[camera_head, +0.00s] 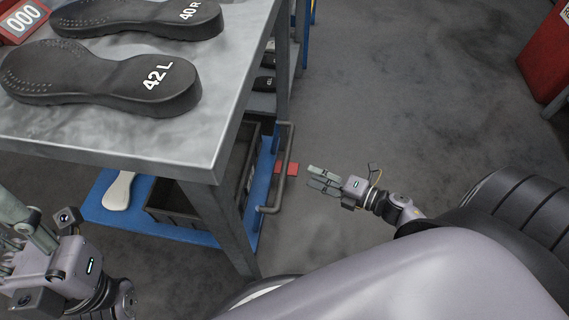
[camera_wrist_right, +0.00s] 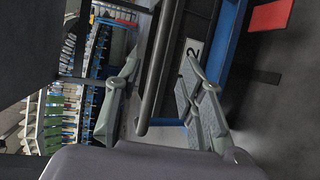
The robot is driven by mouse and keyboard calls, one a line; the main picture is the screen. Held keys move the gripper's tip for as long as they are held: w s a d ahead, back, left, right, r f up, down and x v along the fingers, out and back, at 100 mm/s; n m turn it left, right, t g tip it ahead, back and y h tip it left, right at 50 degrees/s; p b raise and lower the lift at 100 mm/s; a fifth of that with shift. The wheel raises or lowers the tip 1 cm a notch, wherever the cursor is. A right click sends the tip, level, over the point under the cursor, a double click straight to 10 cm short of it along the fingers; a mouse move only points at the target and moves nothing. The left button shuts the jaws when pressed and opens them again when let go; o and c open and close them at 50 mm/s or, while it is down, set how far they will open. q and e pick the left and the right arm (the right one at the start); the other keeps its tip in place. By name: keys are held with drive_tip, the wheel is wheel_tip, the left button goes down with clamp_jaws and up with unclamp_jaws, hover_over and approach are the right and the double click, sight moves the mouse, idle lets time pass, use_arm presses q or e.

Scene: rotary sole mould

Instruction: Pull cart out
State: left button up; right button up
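The cart has a blue lower deck (camera_head: 165,229) that stands under the steel table, with a dark crate (camera_head: 180,212) and a pale sole (camera_head: 119,191) on it. A grey tube handle (camera_head: 286,165) stands out from the cart's right side. My right gripper (camera_head: 314,179) is right of the handle, pointing left at it, with a small gap between. In the right wrist view its fingers (camera_wrist_right: 160,100) are apart, and the handle (camera_wrist_right: 158,70) runs between them in the picture, not gripped. My left gripper (camera_head: 20,240) is at the lower left; its fingertips are cut off.
The steel table (camera_head: 100,125) carries black soles (camera_head: 100,80) marked 42 L and 40 R, and a red counter (camera_head: 20,18). A red patch (camera_head: 287,168) lies behind the handle. A red cabinet (camera_head: 548,60) stands at upper right. The floor right of the table is clear.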

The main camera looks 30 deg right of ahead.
sight(285, 164)
drive_tip(key=b+x, duration=0.2)
drive_tip(key=x, duration=0.9)
drive_tip(key=shift+s, duration=0.1)
drive_tip(key=shift+c, duration=0.5)
clamp_jaws()
drive_tip(key=shift+d, duration=0.1)
